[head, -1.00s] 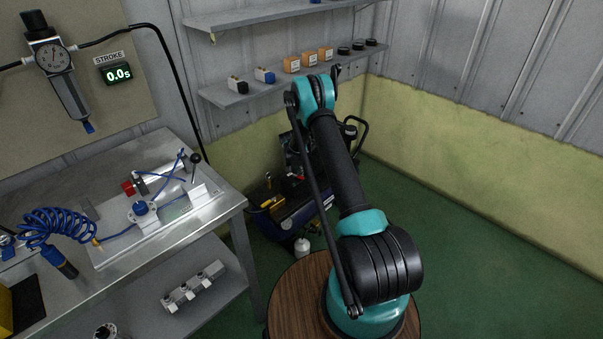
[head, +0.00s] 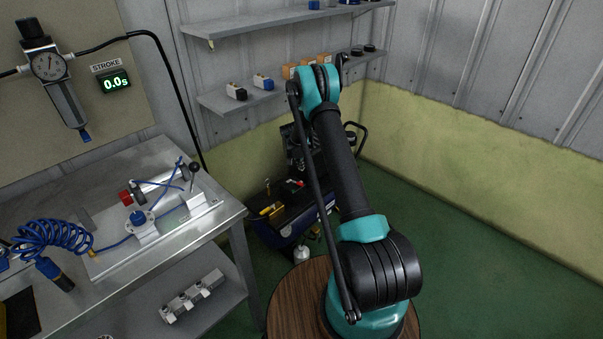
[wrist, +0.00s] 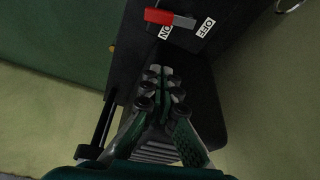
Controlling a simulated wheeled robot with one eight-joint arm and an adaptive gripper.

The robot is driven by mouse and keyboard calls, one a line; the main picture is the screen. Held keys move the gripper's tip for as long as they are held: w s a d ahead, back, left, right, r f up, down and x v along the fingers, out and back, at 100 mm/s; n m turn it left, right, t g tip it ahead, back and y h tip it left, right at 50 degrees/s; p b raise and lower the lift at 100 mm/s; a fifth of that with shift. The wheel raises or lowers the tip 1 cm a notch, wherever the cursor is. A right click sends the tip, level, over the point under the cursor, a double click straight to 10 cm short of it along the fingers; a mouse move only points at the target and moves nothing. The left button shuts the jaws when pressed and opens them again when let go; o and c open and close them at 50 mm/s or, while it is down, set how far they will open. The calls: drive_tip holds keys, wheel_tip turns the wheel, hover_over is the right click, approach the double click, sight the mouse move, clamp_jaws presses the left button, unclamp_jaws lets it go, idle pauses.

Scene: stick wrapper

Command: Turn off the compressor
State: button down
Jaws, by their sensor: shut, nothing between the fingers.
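The compressor (head: 299,224) stands on the floor in the corner, partly hidden behind my arm in the head view. Its dark body (wrist: 200,95) fills the middle of the wrist view. A switch with a red handle (wrist: 160,17) and a grey end is at the top of the wrist view. The red handle lies beside the ON label (wrist: 165,32); the OFF label (wrist: 206,27) is to the right. My gripper (wrist: 160,76) is shut and empty, its fingertips below the switch in the picture and apart from it.
A metal workbench (head: 225,212) with pneumatic parts and a coiled blue hose (head: 48,236) stands at left. Wall shelves (head: 275,93) hold small boxes above the compressor. Green floor (head: 480,270) is clear at right.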

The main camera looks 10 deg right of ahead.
drive_tip(key=shift+v, duration=1.75)
